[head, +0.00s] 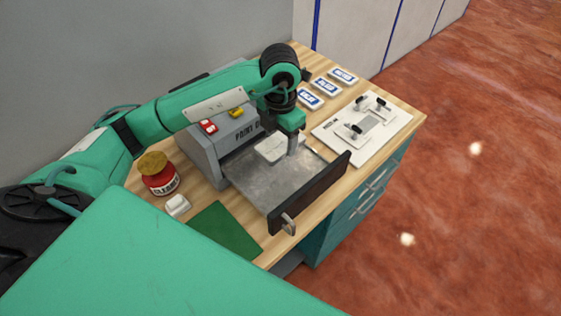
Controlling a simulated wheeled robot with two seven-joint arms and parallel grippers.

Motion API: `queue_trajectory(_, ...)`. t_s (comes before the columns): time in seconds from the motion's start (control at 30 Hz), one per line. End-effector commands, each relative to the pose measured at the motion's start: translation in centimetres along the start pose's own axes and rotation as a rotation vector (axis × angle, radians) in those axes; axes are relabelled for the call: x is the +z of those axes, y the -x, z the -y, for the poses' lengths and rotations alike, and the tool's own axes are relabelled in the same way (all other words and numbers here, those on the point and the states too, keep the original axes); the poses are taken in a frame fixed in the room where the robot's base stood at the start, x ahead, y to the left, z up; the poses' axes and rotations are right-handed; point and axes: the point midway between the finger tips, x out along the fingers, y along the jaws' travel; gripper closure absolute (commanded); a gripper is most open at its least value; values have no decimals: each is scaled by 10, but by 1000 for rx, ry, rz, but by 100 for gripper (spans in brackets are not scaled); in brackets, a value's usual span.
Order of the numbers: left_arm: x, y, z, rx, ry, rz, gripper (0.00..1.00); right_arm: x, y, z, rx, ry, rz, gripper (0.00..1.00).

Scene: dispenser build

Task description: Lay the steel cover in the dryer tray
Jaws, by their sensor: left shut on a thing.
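The steel cover (271,149) shows as a pale, rounded flat piece over the rear part of the dryer tray. The dryer tray (262,185) is the grey metal drawer, pulled out of the grey paint dryer (212,148), with a dark front panel and a handle. My left gripper (292,151) points down over the tray and is shut on the cover at its right edge. I cannot tell whether the cover touches the tray floor. My right gripper is not in view.
A white fixture plate (341,142) with black clamps lies right of the tray. Blue-and-white labelled cards (326,87) lie behind it. A red jar (160,180), a small white block (177,205) and a green mat (224,232) are at the left and front.

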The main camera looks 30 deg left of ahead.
Motion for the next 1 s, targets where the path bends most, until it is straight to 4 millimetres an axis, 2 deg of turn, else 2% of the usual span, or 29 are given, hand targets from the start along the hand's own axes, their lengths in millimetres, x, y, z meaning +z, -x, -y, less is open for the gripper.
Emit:
queue_trajectory(0.1,-1,-29,0,-1,1,-6,66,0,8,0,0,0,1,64)
queue_trajectory(0.2,-1,-47,0,-1,0,-3,66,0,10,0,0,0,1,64)
queue_trajectory(0.47,0,-68,0,0,0,-2,66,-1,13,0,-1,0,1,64)
queue_trajectory(0.7,0,-102,0,0,1,-2,66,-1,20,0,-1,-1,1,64)
queue_trajectory(1.0,0,-106,0,0,-1,1,66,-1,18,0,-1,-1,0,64)
